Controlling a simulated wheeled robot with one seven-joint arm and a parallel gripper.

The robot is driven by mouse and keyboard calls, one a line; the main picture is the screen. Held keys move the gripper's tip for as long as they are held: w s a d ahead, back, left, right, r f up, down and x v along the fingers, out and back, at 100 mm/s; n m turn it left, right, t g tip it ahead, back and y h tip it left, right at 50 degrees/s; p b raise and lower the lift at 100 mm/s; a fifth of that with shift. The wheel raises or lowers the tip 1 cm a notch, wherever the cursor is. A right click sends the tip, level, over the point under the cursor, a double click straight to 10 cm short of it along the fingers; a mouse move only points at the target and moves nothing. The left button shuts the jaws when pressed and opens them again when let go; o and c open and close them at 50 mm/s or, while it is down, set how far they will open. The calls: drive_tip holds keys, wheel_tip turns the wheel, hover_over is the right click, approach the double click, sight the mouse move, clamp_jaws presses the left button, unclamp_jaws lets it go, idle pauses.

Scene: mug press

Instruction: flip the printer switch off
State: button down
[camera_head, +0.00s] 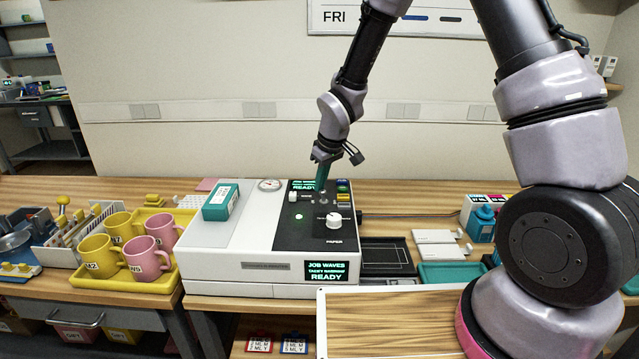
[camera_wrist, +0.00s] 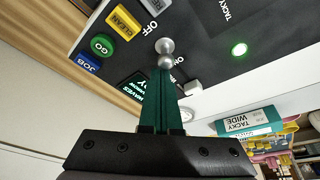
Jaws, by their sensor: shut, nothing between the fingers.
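The white printer (camera_head: 228,262) stands on the wooden counter with a black control panel (camera_head: 296,240) on top. The wrist view shows a small silver toggle switch (camera_wrist: 165,46) with a rounded tip, beside white OFF lettering. My gripper (camera_wrist: 166,72) has its green fingers shut with nothing between them. In the head view my gripper (camera_head: 321,187) points down at the panel's back part. In the wrist view the fingertips overlap or sit right at the switch's rounded end; I cannot tell whether they touch. A green lamp (camera_head: 298,216) is lit on the panel, and the front display (camera_head: 333,272) reads READY.
Coloured buttons, including a green GO button (camera_wrist: 102,45) and yellow CLEAN button (camera_wrist: 124,22), lie close to the switch. A white dial (camera_head: 333,220) stands nearer the front. A teal box (camera_head: 220,202) sits on the printer's left, and a yellow tray (camera_head: 160,281) holds several mugs.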

drive_tip(key=shift+d, duration=0.35)
drive_tip(key=shift+a, duration=0.15)
drive_tip(key=shift+a+f, duration=0.4)
drive_tip(key=shift+a, duration=0.2)
drive_tip(key=shift+w+a+r, duration=0.1)
drive_tip(key=shift+w+a, duration=0.05)
drive_tip(key=shift+w, duration=0.05)
drive_tip(key=w+a+r, duration=0.1)
drive_tip(key=w+a, duration=0.1)
drive_tip(key=shift+w+r, duration=0.35)
drive_tip(key=shift+w, duration=0.05)
drive_tip(key=s+d+r, duration=0.2)
drive_tip(key=d+r, duration=0.2)
drive_tip(key=r, duration=0.3)
drive_tip(key=shift+s+d, duration=0.4)
drive_tip(key=shift+r, duration=0.2)
